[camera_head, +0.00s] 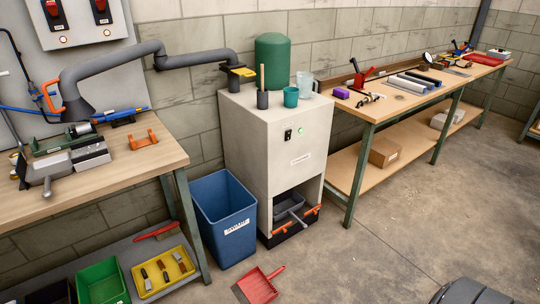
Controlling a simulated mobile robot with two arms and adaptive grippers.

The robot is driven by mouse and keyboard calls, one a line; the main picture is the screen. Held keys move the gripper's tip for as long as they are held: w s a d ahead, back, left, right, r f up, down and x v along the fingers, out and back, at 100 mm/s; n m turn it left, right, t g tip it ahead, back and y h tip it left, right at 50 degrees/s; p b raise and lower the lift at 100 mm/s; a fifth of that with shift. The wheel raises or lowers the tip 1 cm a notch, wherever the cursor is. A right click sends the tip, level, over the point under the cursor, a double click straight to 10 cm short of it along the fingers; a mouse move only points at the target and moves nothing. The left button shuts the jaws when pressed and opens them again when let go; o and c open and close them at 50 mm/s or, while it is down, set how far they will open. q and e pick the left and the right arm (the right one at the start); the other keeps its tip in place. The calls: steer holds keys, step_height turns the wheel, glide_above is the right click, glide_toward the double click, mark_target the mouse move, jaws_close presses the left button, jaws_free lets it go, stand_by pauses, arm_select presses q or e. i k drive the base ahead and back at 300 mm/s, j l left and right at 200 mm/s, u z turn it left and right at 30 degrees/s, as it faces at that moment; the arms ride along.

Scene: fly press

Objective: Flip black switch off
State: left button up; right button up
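A small black switch (288,135) sits on the front face of a light grey cabinet (262,185), in the upper part. Which way its rocker is tipped is too small to tell. Just right of it is a small green indicator (300,130) that looks lit.
A blue bin (222,245) stands left of the cabinet, and a red dustpan (259,286) lies on the floor before it. A wooden workbench (95,186) is at left, another (372,107) at right. The floor (400,220) front right is mostly clear.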

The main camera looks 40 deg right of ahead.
mark_target(288, 136)
steer(key=z, duration=1.3)
